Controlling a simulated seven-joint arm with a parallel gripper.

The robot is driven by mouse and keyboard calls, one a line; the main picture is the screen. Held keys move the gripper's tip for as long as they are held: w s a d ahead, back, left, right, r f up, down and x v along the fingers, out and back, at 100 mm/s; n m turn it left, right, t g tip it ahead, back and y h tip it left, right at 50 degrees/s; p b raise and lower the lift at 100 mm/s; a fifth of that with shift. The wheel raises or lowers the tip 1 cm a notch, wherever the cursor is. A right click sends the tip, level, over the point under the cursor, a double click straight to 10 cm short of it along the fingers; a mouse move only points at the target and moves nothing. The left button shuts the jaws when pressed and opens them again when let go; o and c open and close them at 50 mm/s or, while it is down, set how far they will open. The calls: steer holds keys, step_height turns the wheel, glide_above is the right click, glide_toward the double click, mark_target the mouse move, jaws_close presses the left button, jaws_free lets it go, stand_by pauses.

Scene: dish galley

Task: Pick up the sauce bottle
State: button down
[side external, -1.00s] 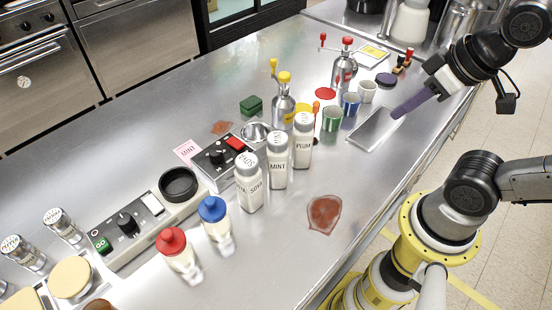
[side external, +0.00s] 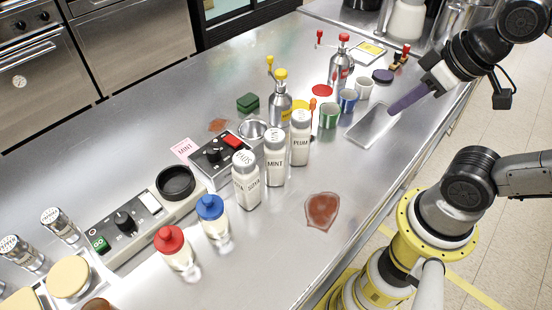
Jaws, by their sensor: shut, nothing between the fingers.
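Three white bottles with pale caps stand upright in a row mid-counter. Their labels read SOYA on the nearest bottle (side external: 246,186), MINT on the middle bottle (side external: 275,163) and PLUM on the far bottle (side external: 300,143). The frames do not show which one is the sauce bottle. My gripper (side external: 393,109) has purple fingers, which are shut and empty. It is over the right side of the counter, beside a flat metal tray (side external: 367,133), well to the right of and apart from the bottles. Its exact height is hard to tell.
A red-capped bottle (side external: 177,254) and a blue-capped bottle (side external: 212,222) stand nearer. A green cup (side external: 329,117), blue cup (side external: 347,101) and white cup (side external: 364,90) stand between my gripper and the row. A reddish-brown patch (side external: 322,210) lies on otherwise open counter right of the bottles.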

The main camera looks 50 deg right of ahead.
stand_by(0.4)
steer(key=shift+c, duration=0.8)
jaws_free()
